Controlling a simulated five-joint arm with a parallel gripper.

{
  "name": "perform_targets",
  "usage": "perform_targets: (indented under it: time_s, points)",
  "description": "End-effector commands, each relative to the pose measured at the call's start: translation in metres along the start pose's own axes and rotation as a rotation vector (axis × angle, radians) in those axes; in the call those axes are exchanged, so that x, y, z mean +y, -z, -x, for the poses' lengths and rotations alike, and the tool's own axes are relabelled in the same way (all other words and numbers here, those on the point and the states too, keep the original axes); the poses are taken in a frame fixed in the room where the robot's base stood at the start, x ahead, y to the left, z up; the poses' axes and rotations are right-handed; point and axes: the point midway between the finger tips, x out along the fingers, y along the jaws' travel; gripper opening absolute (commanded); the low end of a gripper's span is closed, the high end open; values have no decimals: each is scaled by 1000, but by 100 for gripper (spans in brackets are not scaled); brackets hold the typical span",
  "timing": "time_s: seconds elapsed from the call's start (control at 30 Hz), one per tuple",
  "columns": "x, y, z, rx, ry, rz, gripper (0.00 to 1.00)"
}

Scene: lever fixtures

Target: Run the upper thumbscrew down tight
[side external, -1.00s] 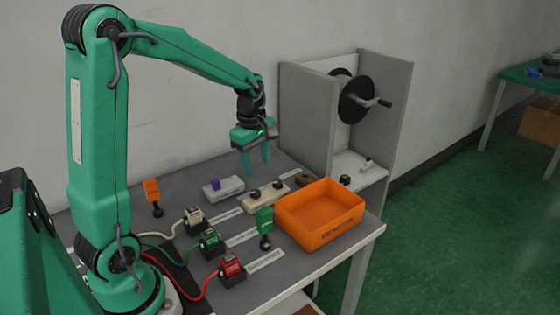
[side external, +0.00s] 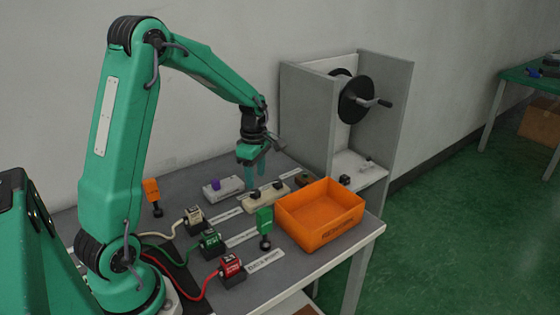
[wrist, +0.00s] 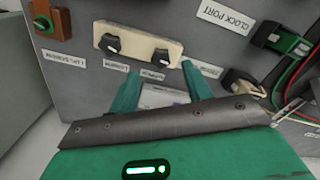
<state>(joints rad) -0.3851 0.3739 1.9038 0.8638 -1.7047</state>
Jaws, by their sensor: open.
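A cream plate (side external: 266,198) with two black thumbscrews lies on the bench; it also shows in the wrist view (wrist: 140,44). In the wrist view, one thumbscrew (wrist: 112,43) is at the plate's left and the other (wrist: 161,57) at its right. The printed labels are too blurred to tell for sure which is upper. My gripper (side external: 256,185) is open and points down above the plate's left thumbscrew (side external: 256,195) in the side view. In the wrist view, the right thumbscrew lies just beyond the gap between my fingertips (wrist: 160,70). Nothing is held.
An orange bin (side external: 320,216) stands right of the plate. A pale block with a purple top (side external: 222,187) is behind it. Green (side external: 265,225) and orange (side external: 152,192) upright pieces and several cabled plugs stand nearby. A reel cabinet (side external: 306,115) stands behind the bench.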

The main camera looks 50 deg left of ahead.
Motion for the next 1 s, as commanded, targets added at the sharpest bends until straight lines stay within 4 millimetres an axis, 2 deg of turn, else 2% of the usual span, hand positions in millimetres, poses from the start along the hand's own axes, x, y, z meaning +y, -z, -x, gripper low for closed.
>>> perform_targets:
  time_s: [0.2, 0.4, 0.8, 0.87, 1.0]
  points:
    - [-1, 0, -28, 0, 4, -1, 49]
    - [0, 0, -46, 0, 1, -1, 49]
    - [0, 0, -52, 0, 0, -1, 49]
    - [0, 0, -52, 0, 0, -1, 40]
    - [0, 0, -52, 0, 0, -1, 12]
